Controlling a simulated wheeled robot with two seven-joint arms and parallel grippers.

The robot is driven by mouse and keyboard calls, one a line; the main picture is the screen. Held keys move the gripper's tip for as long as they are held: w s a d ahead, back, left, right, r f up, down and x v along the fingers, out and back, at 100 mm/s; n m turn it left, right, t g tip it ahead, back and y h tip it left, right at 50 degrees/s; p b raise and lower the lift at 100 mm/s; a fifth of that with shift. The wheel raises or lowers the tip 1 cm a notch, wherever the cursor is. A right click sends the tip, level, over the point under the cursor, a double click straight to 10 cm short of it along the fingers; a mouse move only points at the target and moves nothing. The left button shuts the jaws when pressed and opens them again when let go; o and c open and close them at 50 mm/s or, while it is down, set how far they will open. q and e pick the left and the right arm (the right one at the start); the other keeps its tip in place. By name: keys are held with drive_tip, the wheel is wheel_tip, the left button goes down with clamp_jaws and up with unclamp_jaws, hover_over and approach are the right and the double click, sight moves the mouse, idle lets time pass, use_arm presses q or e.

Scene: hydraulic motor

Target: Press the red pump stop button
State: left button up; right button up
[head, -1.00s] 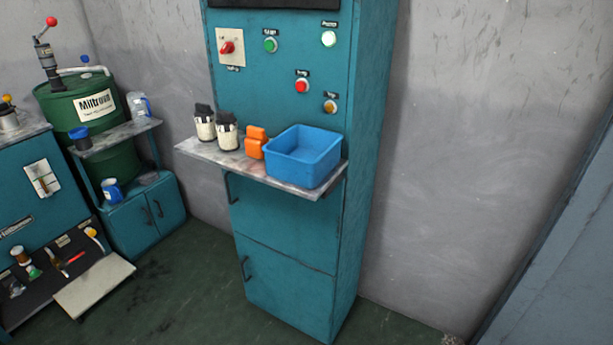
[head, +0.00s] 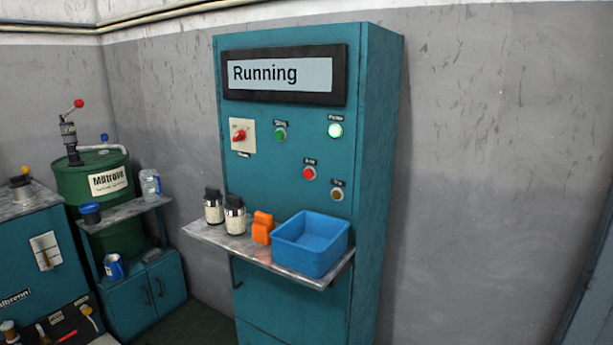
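The red button (head: 309,173) sits on the front of the teal control cabinet (head: 290,190), right of centre, with a small dark label above it that is too blurred to read for sure. A red rotary switch (head: 240,136) on a pale plate, a green button (head: 281,134), a lit pale green lamp (head: 335,131) and a dim amber button or lamp (head: 337,194) are around it. The display (head: 280,74) at the top reads "Running". Neither of my grippers shows in the head view.
A shelf (head: 205,235) juts out below the buttons. It holds a blue bin (head: 311,243), an orange object (head: 262,228) and two dark-topped containers (head: 235,216). A green drum (head: 95,185) and a side shelf (head: 125,212) stand left. The grey wall at right is bare.

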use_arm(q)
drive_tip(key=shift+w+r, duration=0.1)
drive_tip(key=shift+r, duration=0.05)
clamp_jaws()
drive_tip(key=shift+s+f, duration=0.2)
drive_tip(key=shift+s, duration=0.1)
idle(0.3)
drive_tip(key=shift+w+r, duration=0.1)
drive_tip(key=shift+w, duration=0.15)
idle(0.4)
